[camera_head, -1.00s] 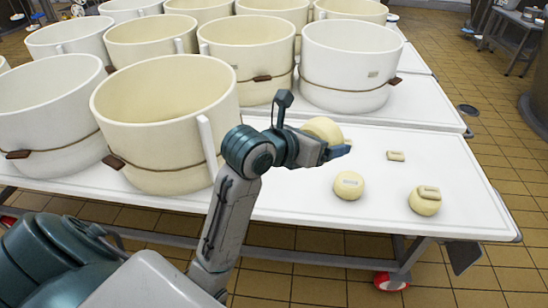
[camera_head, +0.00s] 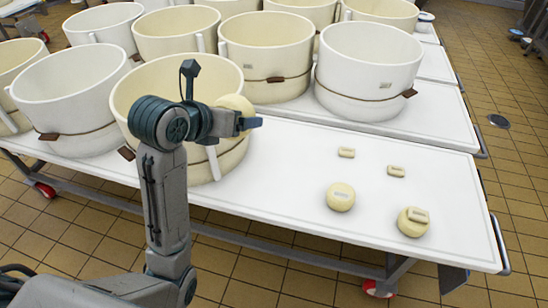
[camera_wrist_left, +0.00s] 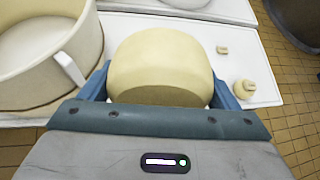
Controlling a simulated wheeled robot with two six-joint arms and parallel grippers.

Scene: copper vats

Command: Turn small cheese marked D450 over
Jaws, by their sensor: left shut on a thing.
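My left gripper (camera_head: 243,119) is shut on a pale yellow round cheese (camera_head: 236,102), held up in front of the large cream vat at the table's left part. In the left wrist view the cheese (camera_wrist_left: 160,62) sits between the two blue fingers, and no marking shows on its visible side. A second small cheese (camera_head: 340,201) with a pale label on top stands on the white table. A third cheese (camera_head: 411,226) beside it carries a small beige block on top. The lettering is too small to read. My right gripper is not in view.
Two small beige blocks (camera_head: 346,152) (camera_head: 396,171) lie apart on the white table (camera_head: 290,170). Large strapped vats (camera_head: 367,70) crowd the left and back. The tabletop between the front vat and the cheeses is clear.

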